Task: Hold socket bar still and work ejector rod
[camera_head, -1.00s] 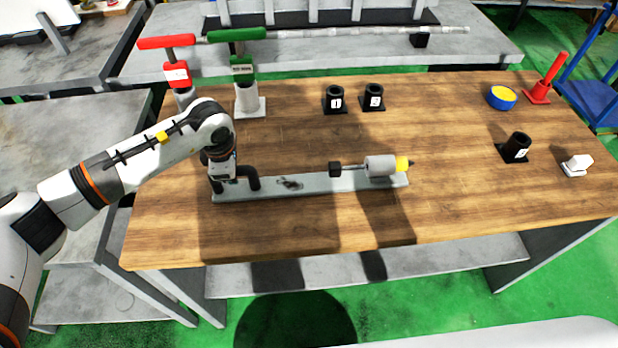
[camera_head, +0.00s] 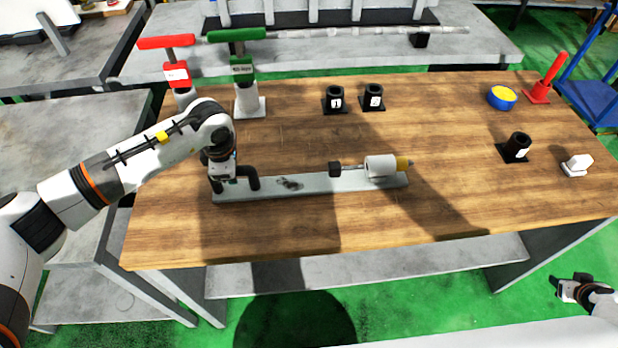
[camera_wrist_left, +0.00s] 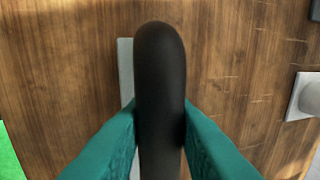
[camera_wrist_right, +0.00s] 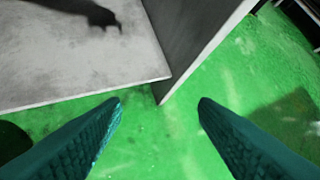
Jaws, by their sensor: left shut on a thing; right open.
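The socket bar (camera_head: 300,187) is a flat grey bar lying across the wooden table. It has a black handle at its left end, and my left gripper (camera_head: 222,180) is shut on it. In the left wrist view the black handle (camera_wrist_left: 160,90) stands between the teal fingers. At the bar's right end lies a grey cylinder (camera_head: 381,167) with a yellow collar (camera_head: 403,163), and a thin rod (camera_head: 352,168) with a black knob (camera_head: 335,169) sticks out to its left. My right gripper (camera_head: 562,286) is open and empty, off the table's front right. Its spread fingers show over the floor in the right wrist view (camera_wrist_right: 160,105).
Black sockets (camera_head: 335,100) and (camera_head: 373,97) stand at the back. Green (camera_head: 246,90) and red (camera_head: 178,80) pumps stand back left. The table's front is clear.

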